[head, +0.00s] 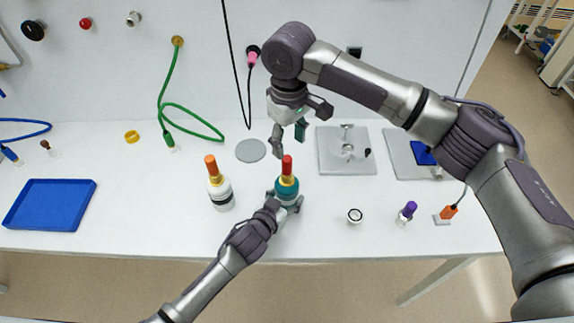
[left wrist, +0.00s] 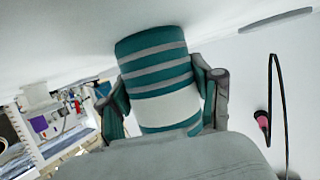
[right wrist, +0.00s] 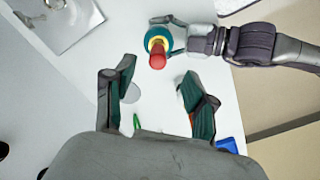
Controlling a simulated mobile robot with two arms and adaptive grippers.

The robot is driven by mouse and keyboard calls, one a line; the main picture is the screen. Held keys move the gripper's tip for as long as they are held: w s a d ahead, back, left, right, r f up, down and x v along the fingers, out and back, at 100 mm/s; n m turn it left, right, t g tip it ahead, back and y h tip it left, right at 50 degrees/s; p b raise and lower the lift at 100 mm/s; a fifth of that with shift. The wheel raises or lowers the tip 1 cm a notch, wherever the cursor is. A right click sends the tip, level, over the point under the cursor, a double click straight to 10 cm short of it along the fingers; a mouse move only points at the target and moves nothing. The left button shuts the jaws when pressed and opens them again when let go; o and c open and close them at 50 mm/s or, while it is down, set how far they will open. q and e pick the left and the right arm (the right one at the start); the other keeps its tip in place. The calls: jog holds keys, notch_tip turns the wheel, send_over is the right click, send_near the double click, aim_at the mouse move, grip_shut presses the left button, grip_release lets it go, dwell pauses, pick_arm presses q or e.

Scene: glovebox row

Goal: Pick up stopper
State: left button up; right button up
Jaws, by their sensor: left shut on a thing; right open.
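A teal bottle (head: 288,192) stands on the white table with a yellow neck and a red stopper (head: 287,165) on top. My left gripper (head: 286,203) is shut around the bottle's body; the left wrist view shows the striped bottle (left wrist: 160,75) between its fingers. My right gripper (head: 289,141) is open and empty, pointing down just above and behind the red stopper. In the right wrist view the red stopper (right wrist: 157,58) lies beyond the open fingertips (right wrist: 155,88), apart from them.
A white bottle with an orange top (head: 221,194) stands close on the left. A grey disc (head: 251,150) and a grey plate with metal parts (head: 332,163) lie behind. A blue tray (head: 48,205) is at far left. Green and black cords hang from the back wall.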

aim_at(287, 158)
jog(key=f, duration=0.7)
jog(key=shift+w+a+f, duration=0.2)
jog(key=shift+w+f, duration=0.1)
jog(key=shift+f, duration=0.05)
jog(key=shift+c, duration=0.2)
grip_shut()
